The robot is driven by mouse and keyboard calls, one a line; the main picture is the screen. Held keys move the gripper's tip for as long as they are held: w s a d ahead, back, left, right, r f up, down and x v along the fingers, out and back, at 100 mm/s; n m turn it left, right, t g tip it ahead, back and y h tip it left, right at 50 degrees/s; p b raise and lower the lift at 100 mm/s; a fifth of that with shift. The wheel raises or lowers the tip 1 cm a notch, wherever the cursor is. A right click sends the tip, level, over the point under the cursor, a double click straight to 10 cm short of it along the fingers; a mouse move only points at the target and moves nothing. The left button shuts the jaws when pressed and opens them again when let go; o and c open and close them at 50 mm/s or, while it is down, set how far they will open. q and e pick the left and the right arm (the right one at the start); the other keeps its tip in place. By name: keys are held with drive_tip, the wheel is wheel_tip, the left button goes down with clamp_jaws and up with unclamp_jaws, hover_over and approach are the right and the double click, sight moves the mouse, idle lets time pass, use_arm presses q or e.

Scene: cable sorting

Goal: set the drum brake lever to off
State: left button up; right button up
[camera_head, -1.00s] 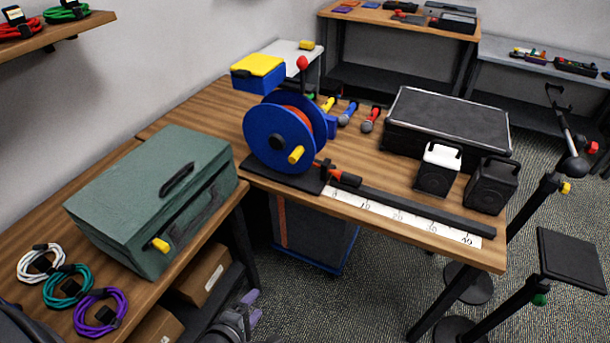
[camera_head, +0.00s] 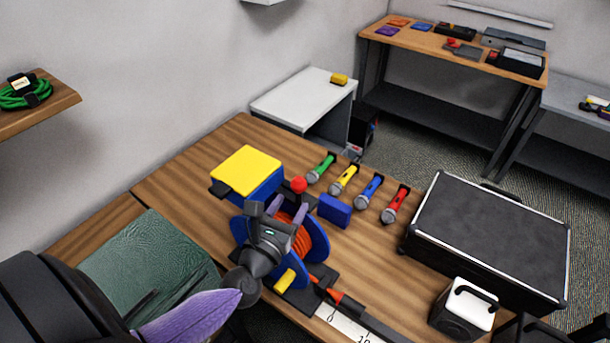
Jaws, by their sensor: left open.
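The cable drum (camera_head: 317,240) is blue with orange cable wound on it and stands on the wooden table. The brake lever's red ball knob (camera_head: 299,185) shows at the top of the drum, beside the yellow-topped blue box (camera_head: 247,169). The lever's stem is mostly hidden, and I cannot tell its setting. My left gripper (camera_head: 289,212) is open in front of the drum, its purple fingers pointing up toward the knob, just below it in the picture. No contact with the knob is visible. The drum's yellow crank handle (camera_head: 286,280) shows below the gripper. My right gripper is not in view.
Several microphones (camera_head: 369,192) lie behind the drum, near a small blue block (camera_head: 334,210). A black case (camera_head: 490,235) and a white-topped speaker (camera_head: 463,308) stand to the right.

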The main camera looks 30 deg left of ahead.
sight(297, 195)
use_arm(q)
drive_tip(key=w, duration=0.6)
drive_tip(key=shift+w+a, duration=0.15)
drive_tip(key=shift+a, duration=0.2)
drive_tip(key=shift+c, duration=0.2)
clamp_jaws()
idle(0.8)
